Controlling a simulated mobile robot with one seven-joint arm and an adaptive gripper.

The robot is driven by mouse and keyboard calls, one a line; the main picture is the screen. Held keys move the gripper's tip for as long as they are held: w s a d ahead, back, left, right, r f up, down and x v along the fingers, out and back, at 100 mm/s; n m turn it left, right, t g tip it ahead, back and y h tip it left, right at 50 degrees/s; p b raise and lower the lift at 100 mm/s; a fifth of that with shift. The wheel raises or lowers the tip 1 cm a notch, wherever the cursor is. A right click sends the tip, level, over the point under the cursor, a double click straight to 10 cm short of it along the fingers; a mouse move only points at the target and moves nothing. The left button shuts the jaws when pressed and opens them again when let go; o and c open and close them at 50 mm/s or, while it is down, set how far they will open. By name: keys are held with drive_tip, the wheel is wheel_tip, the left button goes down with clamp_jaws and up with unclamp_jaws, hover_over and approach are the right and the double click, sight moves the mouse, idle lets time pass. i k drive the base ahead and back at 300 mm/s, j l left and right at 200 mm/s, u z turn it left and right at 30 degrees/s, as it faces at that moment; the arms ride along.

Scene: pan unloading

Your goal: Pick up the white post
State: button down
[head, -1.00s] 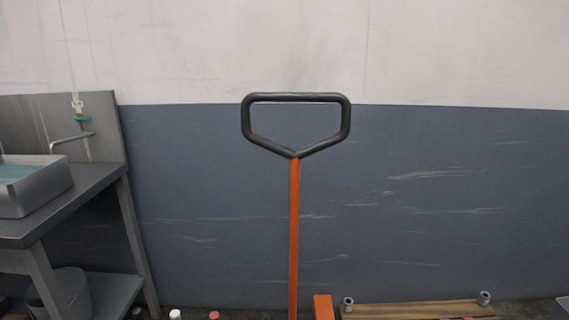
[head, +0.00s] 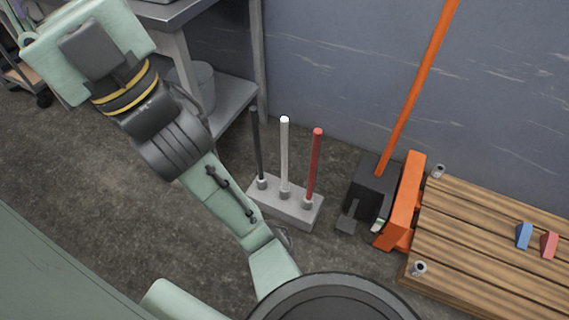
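The white post (head: 284,150) stands upright in the middle of a pale grey block (head: 312,217) on the floor. A dark post (head: 257,145) stands to its left and a red post (head: 315,160) to its right, each in a grey socket. The white post's length is in plain view. My arm reaches toward the upper left, away from the posts. I cannot make out my gripper's fingers in this view.
An orange pallet jack (head: 412,195) with a dark base stands right of the posts. Beside it a wooden pallet (head: 470,235) carries a blue wedge (head: 524,236) and a red wedge (head: 549,245). A metal bench (head: 235,105) with a grey bucket (head: 204,85) is behind the posts. Floor in front is bare.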

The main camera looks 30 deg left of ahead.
sight(283, 187)
drive_tip(key=z, duration=1.15)
drive_tip(key=u, duration=1.9)
drive_tip(key=i+l, duration=0.35)
drive_tip(key=i, duration=0.15)
drive_tip(key=i+l+z, duration=0.1)
drive_tip(key=i+l, duration=0.25)
drive_tip(key=i, duration=0.2)
